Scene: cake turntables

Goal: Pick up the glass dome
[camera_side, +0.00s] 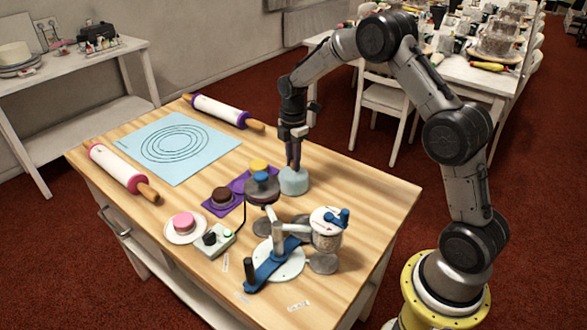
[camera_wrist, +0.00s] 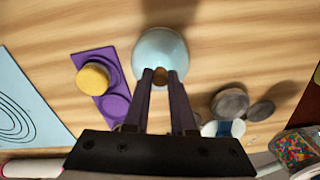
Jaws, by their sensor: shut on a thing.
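The glass dome (camera_side: 294,183) is pale blue and rounded, at the far right of the cake items on the wooden table. In the wrist view the dome (camera_wrist: 160,45) is upright below my gripper, with a small brown knob (camera_wrist: 160,77) on top. My gripper (camera_side: 294,166) points straight down over the dome. In the wrist view my gripper's fingertips (camera_wrist: 160,74) are shut on the knob, one on each side. I cannot tell whether the dome's rim touches the table.
A purple mat (camera_wrist: 116,107) bearing a yellow cake (camera_wrist: 93,77) is left of the dome. A grey turntable (camera_side: 262,192), a blue-armed stand (camera_side: 270,265) and a control box (camera_side: 214,240) stand nearer the front. A pink cake (camera_side: 184,222) is left. Bare table lies right of the dome.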

